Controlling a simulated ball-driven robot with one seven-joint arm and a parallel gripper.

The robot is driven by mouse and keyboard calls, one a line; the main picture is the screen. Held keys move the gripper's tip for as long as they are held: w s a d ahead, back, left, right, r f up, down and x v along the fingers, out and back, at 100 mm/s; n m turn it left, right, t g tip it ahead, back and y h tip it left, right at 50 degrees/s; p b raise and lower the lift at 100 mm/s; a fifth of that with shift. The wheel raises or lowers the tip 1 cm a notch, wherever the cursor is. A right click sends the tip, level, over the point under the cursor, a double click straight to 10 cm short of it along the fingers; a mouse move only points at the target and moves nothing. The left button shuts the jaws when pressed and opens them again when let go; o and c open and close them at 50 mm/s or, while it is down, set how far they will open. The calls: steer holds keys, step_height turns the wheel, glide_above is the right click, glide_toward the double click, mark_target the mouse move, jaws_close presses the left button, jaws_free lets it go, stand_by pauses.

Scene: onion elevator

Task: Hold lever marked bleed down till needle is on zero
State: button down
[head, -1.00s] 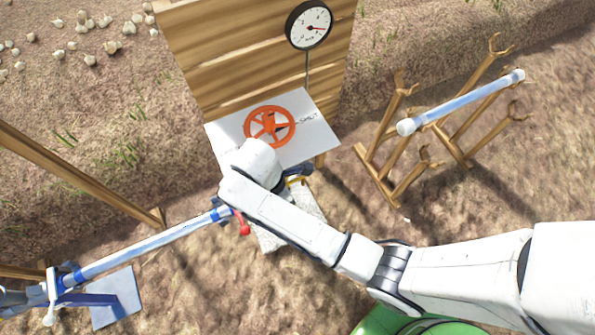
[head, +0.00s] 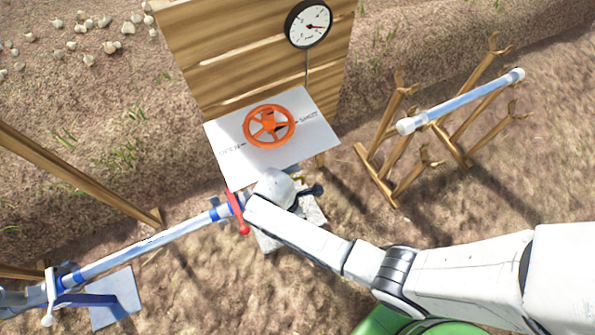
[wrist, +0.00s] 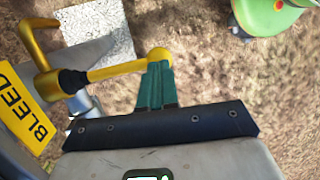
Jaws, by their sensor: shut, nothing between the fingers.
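A yellow lever (wrist: 118,70) with a round knob shows in the wrist view, beside a yellow plate marked BLEED (wrist: 30,118). My gripper (wrist: 157,68) is shut, with its green fingertips right at the knob and nothing between them. They seem to touch the knob, but I cannot be sure. In the head view my wrist hides most of the lever. The round gauge (head: 308,24) sits at the top of the wooden board. Its red needle points to the right; its figures are too small to read.
An orange wheel (head: 269,126) sits on a white panel marked OPEN and SHUT. A red lever (head: 239,213) is at the end of the blue-white pipe (head: 150,243), close to my wrist. A wooden rack (head: 385,165) holding another pipe (head: 460,100) stands at right.

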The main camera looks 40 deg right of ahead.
steer(key=shift+f, duration=0.1)
steer(key=shift+s+a+f+t+h+b, duration=0.1)
steer(key=shift+s+f+t+h+b, duration=0.1)
steer(key=shift+f+t, duration=0.3)
steer(key=shift+s+f+t+h+b, duration=0.1)
steer(key=shift+s+f+t, duration=0.1)
steer(key=shift+f+t, duration=0.25)
step_height(320, 180, down, 3)
steer(key=shift+s+r+t+h+b, duration=0.15)
steer(key=shift+t+h+b, duration=0.25)
steer(key=shift+t+b, duration=0.65)
steer(key=shift+f, duration=0.8)
steer(key=shift+f+b, duration=0.2)
steer(key=shift+b, duration=0.1)
stand_by(0.6)
steer(key=shift+a+r+p, duration=0.1)
steer(key=shift+r+p, duration=0.4)
steer(key=shift+p, duration=0.1)
steer(key=s+p+v, duration=0.1)
steer(key=p+v, duration=0.3)
steer(key=v, duration=0.9)
steer(key=shift+s+a+r+t, duration=0.2)
steer(key=shift+a+t, duration=0.1)
